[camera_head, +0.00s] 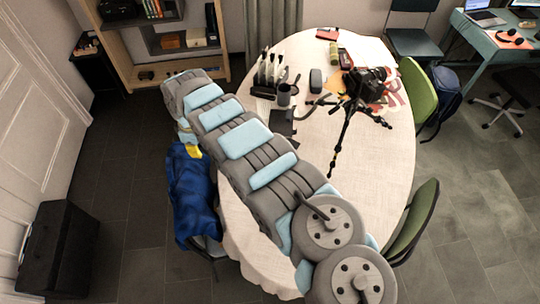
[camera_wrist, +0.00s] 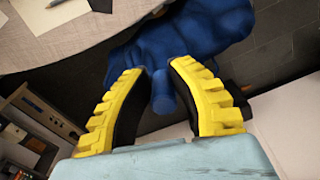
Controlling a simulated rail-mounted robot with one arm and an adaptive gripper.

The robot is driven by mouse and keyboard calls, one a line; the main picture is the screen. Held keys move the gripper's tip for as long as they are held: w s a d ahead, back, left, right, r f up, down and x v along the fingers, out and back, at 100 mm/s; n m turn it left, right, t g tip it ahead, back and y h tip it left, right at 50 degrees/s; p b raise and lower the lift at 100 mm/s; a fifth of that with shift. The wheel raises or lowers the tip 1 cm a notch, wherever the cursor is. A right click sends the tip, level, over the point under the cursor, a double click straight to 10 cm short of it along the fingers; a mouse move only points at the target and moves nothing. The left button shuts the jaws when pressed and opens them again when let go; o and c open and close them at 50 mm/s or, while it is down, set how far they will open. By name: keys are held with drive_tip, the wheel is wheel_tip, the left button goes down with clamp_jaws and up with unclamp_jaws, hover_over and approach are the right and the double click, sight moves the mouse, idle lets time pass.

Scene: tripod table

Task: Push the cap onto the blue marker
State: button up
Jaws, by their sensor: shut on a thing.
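My gripper (camera_wrist: 160,80) has yellow ribbed fingers, shut on a small blue cylinder (camera_wrist: 163,92) with a rounded end towards the wrist camera. I cannot tell whether this is the cap, the blue marker or both together; its far end merges with blue cloth behind. In the head view a bit of my gripper's yellow (camera_head: 193,151) shows beyond the table's left edge, above the cloth.
Blue cloth (camera_head: 190,190) hangs over a chair beside the round table (camera_head: 345,180). A shelf (camera_head: 135,70) stands behind.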

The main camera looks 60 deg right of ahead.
drive_tip(key=s+d+f+n+p, duration=0.2)
drive_tip(key=s+d+f, duration=0.4)
drive_tip(key=s+d, duration=0.45)
drive_tip(key=s+d+f+n+p, duration=0.15)
drive_tip(key=s+d+f, duration=0.45)
drive_tip(key=s, duration=0.7)
drive_tip(key=shift+n, duration=0.35)
drive_tip(key=f+b, duration=0.4)
drive_tip(key=shift+w+d+f, duration=0.1)
drive_tip(key=shift+d+f, duration=0.05)
drive_tip(key=shift+d, duration=0.15)
drive_tip(key=shift+d, duration=0.1)
drive_tip(key=shift+f+b, duration=1.2)
drive_tip(key=shift+f, duration=0.25)
drive_tip(key=shift+c, duration=0.2)
idle(1.4)
drive_tip(key=o, duration=1.3)
